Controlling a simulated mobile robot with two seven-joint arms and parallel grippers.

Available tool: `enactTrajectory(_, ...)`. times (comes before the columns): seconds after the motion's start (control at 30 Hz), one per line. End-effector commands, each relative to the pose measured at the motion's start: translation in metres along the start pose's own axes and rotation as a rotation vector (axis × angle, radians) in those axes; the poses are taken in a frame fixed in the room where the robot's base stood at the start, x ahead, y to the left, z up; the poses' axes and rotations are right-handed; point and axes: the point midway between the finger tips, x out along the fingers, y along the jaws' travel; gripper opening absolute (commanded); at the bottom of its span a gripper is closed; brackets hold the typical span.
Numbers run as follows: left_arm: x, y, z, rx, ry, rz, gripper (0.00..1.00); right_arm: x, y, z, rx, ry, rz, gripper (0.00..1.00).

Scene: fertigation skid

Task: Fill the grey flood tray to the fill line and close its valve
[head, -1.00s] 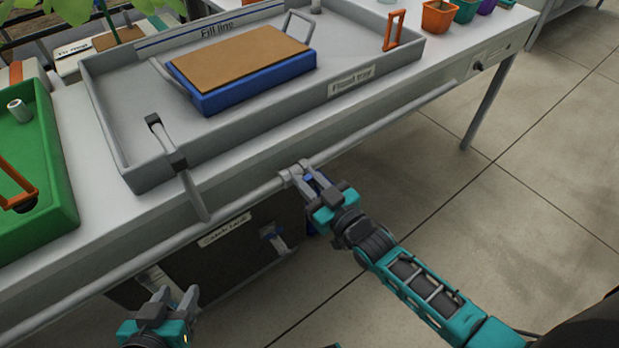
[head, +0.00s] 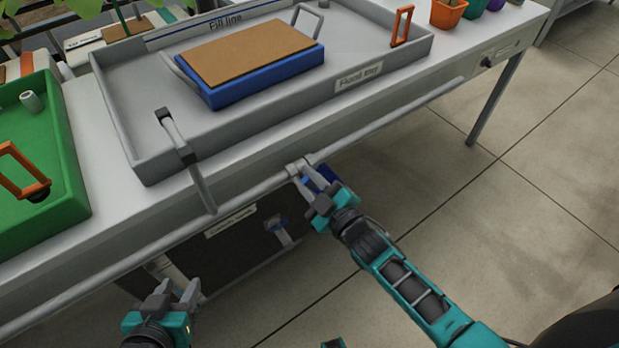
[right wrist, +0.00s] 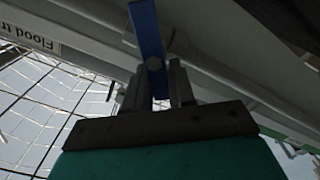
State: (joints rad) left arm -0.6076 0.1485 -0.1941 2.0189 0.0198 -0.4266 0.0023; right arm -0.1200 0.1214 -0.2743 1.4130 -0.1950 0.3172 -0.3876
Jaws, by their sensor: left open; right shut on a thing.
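The grey flood tray (head: 370,60) sits on the white bench, with a "Fill line" label (head: 226,20) on its far wall. Its floor looks plain grey; I cannot make out a water level. My right gripper (head: 305,180) is at the bench's front edge, below the tray's front wall, shut on a blue valve lever (head: 322,173). My left gripper (head: 178,292) is open and empty, low in front of the dark cabinet.
A blue block with a brown top (head: 255,52) and grey handles stands in the tray. A grey spout pipe (head: 190,155) arches over the tray's front-left wall. A green tray (head: 60,150) is at left. A rail (head: 390,113) runs along the bench front. Floor at right is clear.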

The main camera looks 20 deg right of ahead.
Motion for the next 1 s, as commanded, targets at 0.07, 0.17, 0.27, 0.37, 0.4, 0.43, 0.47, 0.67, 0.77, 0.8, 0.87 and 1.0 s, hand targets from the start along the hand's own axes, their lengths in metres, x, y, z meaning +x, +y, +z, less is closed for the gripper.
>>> enactTrajectory(0.07,0.000,0.000,0.000,0.001,0.000,0.001,0.44,0.000,-0.001,0.000,-0.004,0.000,0.000,0.00)
enactTrajectory(0.17,0.000,0.000,-0.001,0.002,0.001,0.001,0.44,0.000,-0.001,0.000,-0.005,0.000,0.000,0.00)
enactTrajectory(0.27,0.000,0.001,-0.002,0.002,0.003,0.003,0.44,0.000,-0.001,0.000,-0.004,0.000,0.000,0.00)
enactTrajectory(0.37,-0.001,0.002,-0.003,0.002,0.005,0.004,0.44,0.000,-0.001,0.000,-0.004,0.000,0.000,0.00)
enactTrajectory(0.4,-0.001,0.002,-0.003,0.002,0.006,0.004,0.44,0.000,-0.001,0.000,-0.004,0.000,0.000,0.26)
enactTrajectory(0.43,-0.001,0.002,-0.004,0.002,0.007,0.004,0.44,0.000,-0.001,0.000,-0.004,0.000,0.000,0.29)
enactTrajectory(0.47,-0.001,0.002,-0.004,0.002,0.007,0.005,0.44,0.000,-0.001,0.000,-0.003,0.000,0.000,0.32)
enactTrajectory(0.67,0.000,0.002,-0.005,0.002,0.010,0.005,0.44,0.000,0.000,0.000,-0.003,0.000,0.000,0.45)
enactTrajectory(0.77,0.000,0.002,-0.005,0.002,0.010,0.005,0.44,0.000,0.000,0.000,-0.003,0.000,0.000,0.45)
enactTrajectory(0.8,0.000,0.002,-0.005,0.002,0.010,0.005,0.44,0.000,0.000,0.000,-0.003,0.000,0.000,0.45)
enactTrajectory(0.87,0.000,0.002,-0.005,0.002,0.010,0.005,0.44,-0.002,0.000,0.000,-0.003,-0.001,0.000,0.45)
enactTrajectory(1.0,-0.002,0.002,-0.007,0.003,0.010,0.004,0.44,-0.014,0.000,0.000,-0.003,-0.002,-0.001,0.45)
